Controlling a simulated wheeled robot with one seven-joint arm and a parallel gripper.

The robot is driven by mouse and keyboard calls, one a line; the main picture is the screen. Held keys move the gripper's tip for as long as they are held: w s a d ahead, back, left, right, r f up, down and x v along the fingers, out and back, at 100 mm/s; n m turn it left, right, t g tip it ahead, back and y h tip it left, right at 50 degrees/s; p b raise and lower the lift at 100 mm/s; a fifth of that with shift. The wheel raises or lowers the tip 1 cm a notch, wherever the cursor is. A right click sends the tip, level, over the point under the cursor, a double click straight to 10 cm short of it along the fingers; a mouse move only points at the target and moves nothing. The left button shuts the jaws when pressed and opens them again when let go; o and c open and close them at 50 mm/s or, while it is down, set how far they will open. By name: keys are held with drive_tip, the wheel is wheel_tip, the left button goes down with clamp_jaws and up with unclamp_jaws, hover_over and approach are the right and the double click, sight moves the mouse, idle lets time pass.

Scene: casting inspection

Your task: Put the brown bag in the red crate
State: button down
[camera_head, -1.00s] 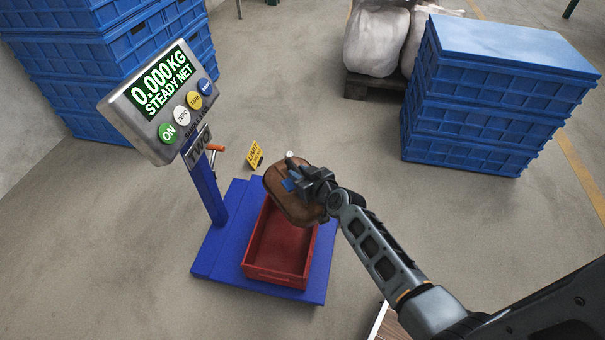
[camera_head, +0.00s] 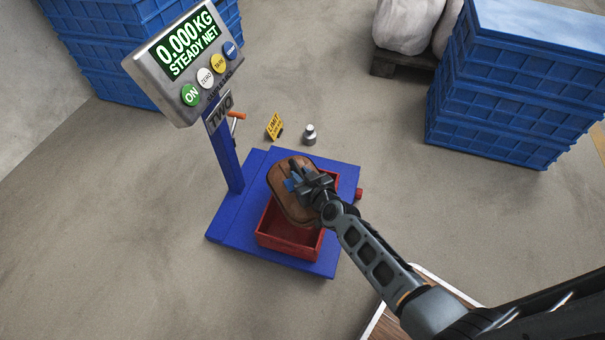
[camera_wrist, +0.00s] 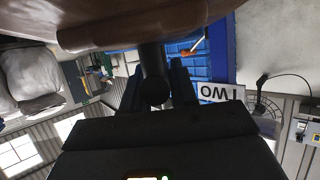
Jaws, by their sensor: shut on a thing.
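The brown bag (camera_head: 287,208) is held in my gripper (camera_head: 300,184), which is shut on it. In the head view the bag covers the far and left part of the red crate (camera_head: 284,242). Whether the bag is above the rim or partly inside it, I cannot tell. The crate stands open on the blue platform of a scale (camera_head: 233,223). In the wrist view the bag (camera_wrist: 150,28) fills the top edge, and my gripper's dark fingers (camera_wrist: 155,80) reach up toward it.
The scale's display (camera_head: 185,60) reads 0.000 KG on a blue post at the left. A metal weight (camera_head: 310,135) and a yellow sign (camera_head: 275,126) stand behind the platform. Blue crates (camera_head: 515,90) are stacked at the right and back left. A wooden-topped surface (camera_head: 400,320) lies near my arm.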

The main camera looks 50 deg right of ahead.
drive_tip(key=shift+w+d+f+b, duration=0.15)
drive_tip(key=shift+f+b, duration=0.4)
drive_tip(key=shift+f, duration=0.2)
drive_tip(key=shift+f+b, duration=0.35)
drive_tip(key=c, duration=1.4)
unclamp_jaws()
drive_tip(key=shift+f, duration=0.3)
drive_tip(key=o, duration=0.5)
drive_tip(key=shift+r, duration=0.1)
